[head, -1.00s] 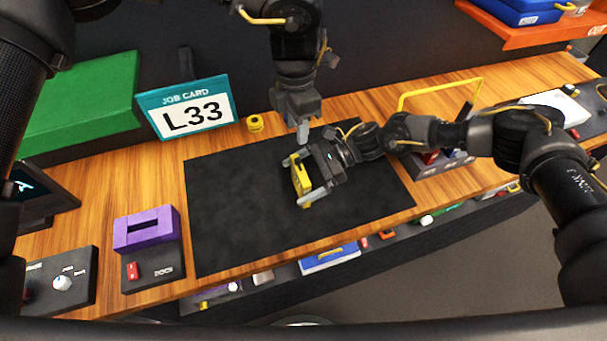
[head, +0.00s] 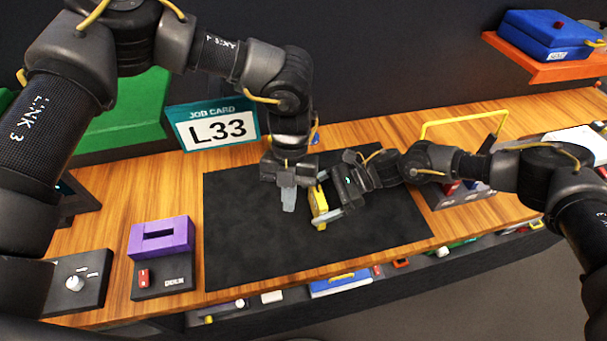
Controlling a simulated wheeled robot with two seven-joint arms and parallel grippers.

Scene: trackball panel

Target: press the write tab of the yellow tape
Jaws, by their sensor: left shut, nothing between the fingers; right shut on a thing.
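The yellow tape (head: 318,208) is a small yellow block over the black mat (head: 245,245), near its middle. My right gripper (head: 326,205) comes in from the right and is shut on the tape, with one finger at each end of it. My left gripper (head: 288,198) points down just to the left of the tape. Its fingers are together and hold nothing. A small gap shows between its tips and the tape. The write tab cannot be made out at this size.
A purple slotted block (head: 162,238) stands on a dark dock with a red switch, left of the mat. A job card reading L33 (head: 218,127) stands behind the mat. A yellow-handled caddy (head: 465,125) is at right.

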